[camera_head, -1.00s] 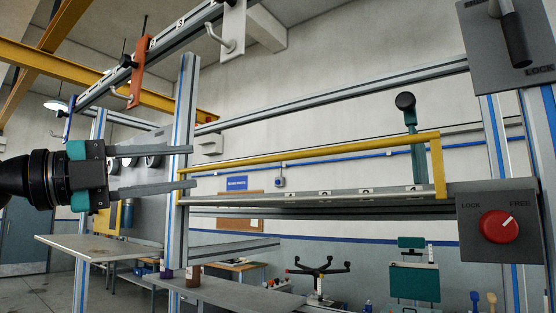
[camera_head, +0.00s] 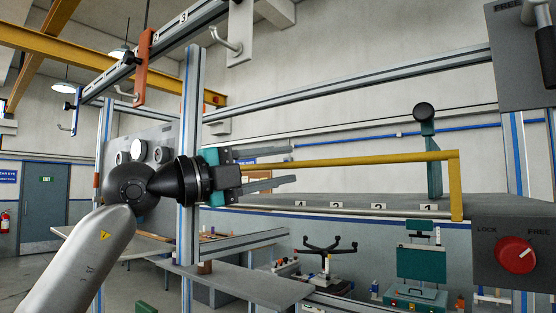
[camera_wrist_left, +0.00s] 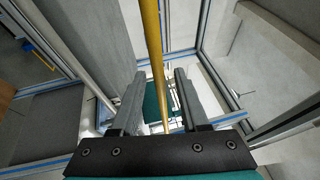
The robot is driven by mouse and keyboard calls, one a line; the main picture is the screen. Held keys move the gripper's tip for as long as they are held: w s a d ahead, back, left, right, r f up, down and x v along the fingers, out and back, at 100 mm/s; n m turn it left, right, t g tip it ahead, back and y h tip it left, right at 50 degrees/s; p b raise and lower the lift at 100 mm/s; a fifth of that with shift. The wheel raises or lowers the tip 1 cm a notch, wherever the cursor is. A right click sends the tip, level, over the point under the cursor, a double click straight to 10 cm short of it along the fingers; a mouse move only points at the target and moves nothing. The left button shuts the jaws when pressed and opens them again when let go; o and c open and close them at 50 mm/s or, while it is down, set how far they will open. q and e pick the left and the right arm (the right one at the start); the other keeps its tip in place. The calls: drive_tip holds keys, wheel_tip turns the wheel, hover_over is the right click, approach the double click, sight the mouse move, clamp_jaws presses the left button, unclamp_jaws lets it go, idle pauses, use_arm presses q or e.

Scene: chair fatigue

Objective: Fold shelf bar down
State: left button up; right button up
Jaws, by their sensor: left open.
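The yellow shelf bar (camera_head: 385,158) runs level above the front edge of the grey shelf (camera_head: 345,208) in the head view. Its right end bends down to the shelf at an upright yellow post. My left gripper (camera_head: 293,164) is open at the bar's left part, one finger above it and one below. In the left wrist view the bar (camera_wrist_left: 153,45) runs between the two open fingers, and I cannot tell whether they touch it. The bar's left end is hidden behind my gripper. My right gripper is in neither view.
A red knob (camera_head: 515,254) on a LOCK/FREE panel sits at the right, its mark toward FREE. A green post with a black ball (camera_head: 424,112) stands behind the bar. An aluminium upright (camera_head: 189,85) stands close behind my left wrist.

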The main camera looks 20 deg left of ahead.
use_arm(q)
drive_tip(key=shift+c, duration=0.2)
clamp_jaws()
idle(1.3)
